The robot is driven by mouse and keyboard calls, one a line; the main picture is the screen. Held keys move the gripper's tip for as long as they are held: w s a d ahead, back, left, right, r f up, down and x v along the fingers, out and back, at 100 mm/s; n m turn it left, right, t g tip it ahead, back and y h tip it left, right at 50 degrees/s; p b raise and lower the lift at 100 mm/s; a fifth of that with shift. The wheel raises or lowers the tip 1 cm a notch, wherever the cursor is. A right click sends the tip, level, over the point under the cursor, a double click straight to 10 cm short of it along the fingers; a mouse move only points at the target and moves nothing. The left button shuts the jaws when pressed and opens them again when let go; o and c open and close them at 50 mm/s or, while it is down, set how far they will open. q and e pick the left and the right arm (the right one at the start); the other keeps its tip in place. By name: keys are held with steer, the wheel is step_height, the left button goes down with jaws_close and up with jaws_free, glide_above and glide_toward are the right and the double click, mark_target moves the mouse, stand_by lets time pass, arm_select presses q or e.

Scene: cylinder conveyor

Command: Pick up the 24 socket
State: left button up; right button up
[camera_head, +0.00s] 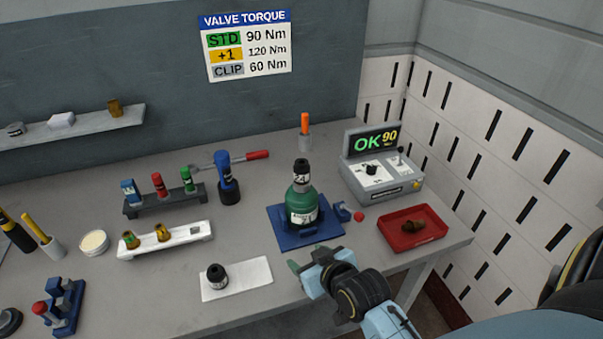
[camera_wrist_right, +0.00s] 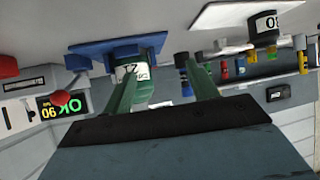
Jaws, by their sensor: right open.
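The 24 socket (camera_head: 300,179) is a black cylinder with a white label reading 24. It sits upright on top of a green cylinder (camera_head: 301,208) in a blue fixture (camera_head: 284,236). My right gripper (camera_head: 305,261) is open and empty in front of the fixture, nearer the front edge and apart from the socket. In the right wrist view, which is upside down, the green fingers (camera_wrist_right: 166,72) are spread, with the blue fixture (camera_wrist_right: 113,46) beyond. The gripper body partly blocks that view. My left gripper is not in view.
Another black socket (camera_head: 216,277) stands on a white plate (camera_head: 252,273). A red tray (camera_head: 432,229) holding a brown piece and a grey display box (camera_head: 384,190) stand right.

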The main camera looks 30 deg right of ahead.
mark_target(305, 174)
steer(key=w+d+r+m+t+h, duration=0.35)
steer(key=w+d+r+t, duration=0.2)
steer(key=r, duration=0.45)
steer(key=shift+n+h, duration=0.25)
steer(key=shift+n, duration=0.1)
steer(key=x, duration=0.4)
steer(key=p+x, duration=0.1)
steer(key=x, duration=0.1)
steer(key=shift+w+d+r, duration=0.3)
steer(key=shift+d, duration=0.05)
steer(key=shift+p+x, duration=0.55)
steer(key=shift+x, duration=2.65)
steer(key=shift+a+r, duration=0.1)
steer(key=shift+a, duration=0.05)
steer(key=c, duration=1.1)
